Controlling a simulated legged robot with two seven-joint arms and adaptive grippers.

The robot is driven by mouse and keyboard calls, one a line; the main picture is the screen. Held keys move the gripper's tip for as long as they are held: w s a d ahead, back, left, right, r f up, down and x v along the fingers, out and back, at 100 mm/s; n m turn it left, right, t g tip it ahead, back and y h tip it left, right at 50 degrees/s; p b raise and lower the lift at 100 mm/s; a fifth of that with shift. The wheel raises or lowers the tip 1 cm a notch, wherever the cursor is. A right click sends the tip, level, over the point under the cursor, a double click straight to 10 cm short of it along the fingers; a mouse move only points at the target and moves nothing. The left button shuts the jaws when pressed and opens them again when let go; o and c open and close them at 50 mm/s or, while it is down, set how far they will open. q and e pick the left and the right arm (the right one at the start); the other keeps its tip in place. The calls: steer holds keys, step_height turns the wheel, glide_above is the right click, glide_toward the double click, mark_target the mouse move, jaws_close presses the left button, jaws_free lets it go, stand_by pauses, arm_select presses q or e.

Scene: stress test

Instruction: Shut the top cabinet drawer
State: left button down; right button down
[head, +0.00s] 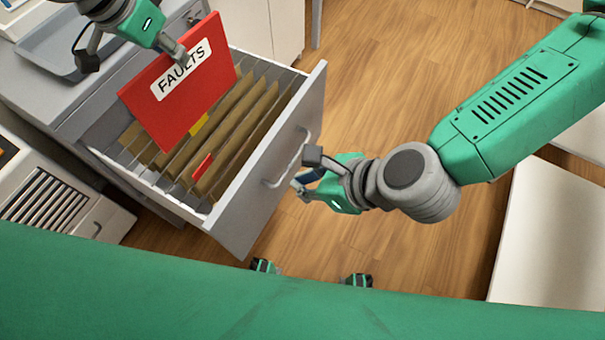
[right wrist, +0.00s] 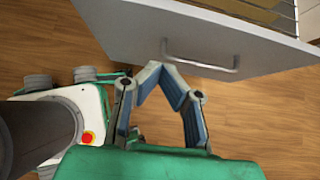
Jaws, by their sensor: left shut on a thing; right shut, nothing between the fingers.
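The cabinet drawer (head: 240,205) is pulled open in the head view and holds several brown file folders (head: 235,120). My left gripper (head: 182,58) is shut on a red folder labelled FAULTS (head: 180,105), which stands upright above the folders, its lower edge at or in the drawer. My right gripper (head: 300,190) is shut and empty in front of the drawer's front panel. In the right wrist view its fingertips (right wrist: 160,68) are close to the silver drawer handle (right wrist: 200,66); I cannot tell whether they touch it. The handle also shows in the head view (head: 285,172).
A grey tray (head: 60,45) lies on the cabinet top at the upper left. A white unit with dark slats (head: 45,200) stands at the left. Wooden floor (head: 380,80) is open to the right of the drawer. A white panel (head: 550,235) is at the right.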

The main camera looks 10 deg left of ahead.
mark_target(255, 173)
steer(key=x, duration=0.3)
steer(key=a+r+b+x, duration=0.1)
steer(key=x, duration=0.2)
steer(key=b+x, duration=0.1)
steer(key=x, duration=0.2)
steer(key=shift+w+a+r, duration=0.15)
steer(key=shift+w+r, duration=0.1)
steer(key=shift+w+a, duration=0.2)
steer(key=shift+a, duration=0.25)
